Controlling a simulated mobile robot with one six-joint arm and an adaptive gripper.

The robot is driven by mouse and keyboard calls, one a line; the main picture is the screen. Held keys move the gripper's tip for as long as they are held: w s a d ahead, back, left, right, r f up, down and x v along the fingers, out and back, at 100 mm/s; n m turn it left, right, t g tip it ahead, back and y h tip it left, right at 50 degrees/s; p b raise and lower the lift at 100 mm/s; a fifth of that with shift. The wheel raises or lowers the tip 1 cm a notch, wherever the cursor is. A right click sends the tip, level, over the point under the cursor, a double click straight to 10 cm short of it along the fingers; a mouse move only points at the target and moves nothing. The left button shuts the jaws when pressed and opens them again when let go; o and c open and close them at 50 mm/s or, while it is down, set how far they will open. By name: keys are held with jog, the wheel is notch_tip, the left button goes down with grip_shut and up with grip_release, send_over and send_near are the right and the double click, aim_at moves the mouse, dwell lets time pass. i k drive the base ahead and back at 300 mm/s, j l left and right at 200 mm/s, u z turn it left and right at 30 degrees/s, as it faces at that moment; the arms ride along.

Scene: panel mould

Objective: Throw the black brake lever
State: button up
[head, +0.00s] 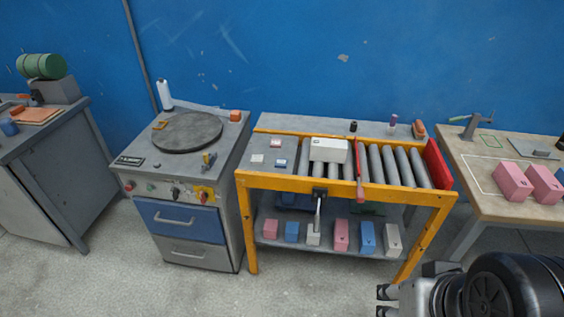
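A black bracket (320,192) sits on the front yellow rail of the roller table in the head view. A pale grey lever arm (318,214) hangs down from it, roughly upright; I cannot tell whether this is the black brake lever. My gripper (381,301) is at the bottom right edge, pointing left. Its two fingers are apart with nothing between them. It is in front of and to the right of the table, away from both levers.
The roller table (280,182) carries a white box (328,150) on its rollers, with a red end plate (437,164) at right. Several coloured blocks stand on its lower shelf. A grey cabinet (190,225) is left, a bench with pink blocks (511,181) right. Floor in front is clear.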

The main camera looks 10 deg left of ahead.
aim_at(317, 219)
jog(key=i+l+u, duration=0.1)
jog(key=i+u, duration=0.2)
jog(key=i, duration=0.15)
jog(key=i+l+u, duration=0.3)
jog(key=i, duration=0.15)
